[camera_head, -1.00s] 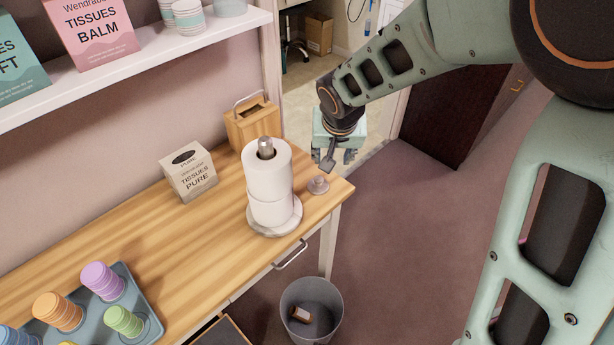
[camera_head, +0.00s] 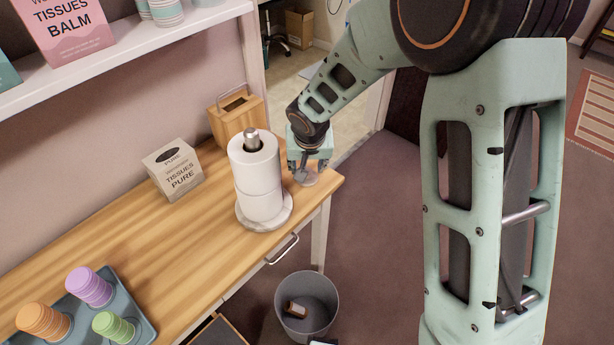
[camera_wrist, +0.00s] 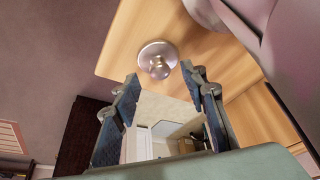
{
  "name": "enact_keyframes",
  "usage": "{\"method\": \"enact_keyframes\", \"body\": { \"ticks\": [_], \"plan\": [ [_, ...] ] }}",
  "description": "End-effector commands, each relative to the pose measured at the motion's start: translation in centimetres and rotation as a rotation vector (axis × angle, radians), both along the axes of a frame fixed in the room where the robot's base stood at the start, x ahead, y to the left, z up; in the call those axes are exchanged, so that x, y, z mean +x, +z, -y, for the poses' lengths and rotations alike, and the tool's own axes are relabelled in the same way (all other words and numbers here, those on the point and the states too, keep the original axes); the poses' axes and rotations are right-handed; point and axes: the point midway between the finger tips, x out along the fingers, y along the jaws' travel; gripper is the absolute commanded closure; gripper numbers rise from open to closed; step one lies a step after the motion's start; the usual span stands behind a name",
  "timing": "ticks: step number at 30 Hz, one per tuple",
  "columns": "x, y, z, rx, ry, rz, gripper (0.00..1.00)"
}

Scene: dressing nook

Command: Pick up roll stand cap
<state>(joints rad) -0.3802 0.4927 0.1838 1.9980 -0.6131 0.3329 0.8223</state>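The roll stand cap (camera_wrist: 157,58) is a small metallic round disc with a knob, lying on the wooden table near its corner. In the head view the cap (camera_head: 308,179) is partly hidden by my gripper (camera_head: 304,172), which is over it at the table's right end. In the wrist view my gripper (camera_wrist: 165,88) is open, its two fingers apart with nothing between them. The cap appears just beyond the fingertips. The roll stand (camera_head: 251,139) with two stacked white rolls (camera_head: 257,178) stands upright to the left of my gripper.
A wooden box with a handle (camera_head: 237,120) stands behind the rolls. A tissue box (camera_head: 173,170) is to the left. A tray (camera_head: 146,329) holds coloured stacks at the front left. A grey bin (camera_head: 307,308) stands on the floor below. The table between the tissue box and tray is clear.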

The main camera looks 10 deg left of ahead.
Motion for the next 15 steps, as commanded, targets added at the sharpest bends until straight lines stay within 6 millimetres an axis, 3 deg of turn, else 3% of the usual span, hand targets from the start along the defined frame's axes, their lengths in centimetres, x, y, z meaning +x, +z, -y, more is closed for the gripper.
{"method": "enact_keyframes", "body": {
  "ticks": [5,13,15],
  "plan": [
    [0.7,-1.9,-0.2,0.0,0.0,-0.001,0.6],
    [0.9,-2.1,-0.2,0.0,0.0,0.001,0.6],
    [0.9,-2.1,-0.2,0.0,0.0,0.001,0.66]
  ]
}}
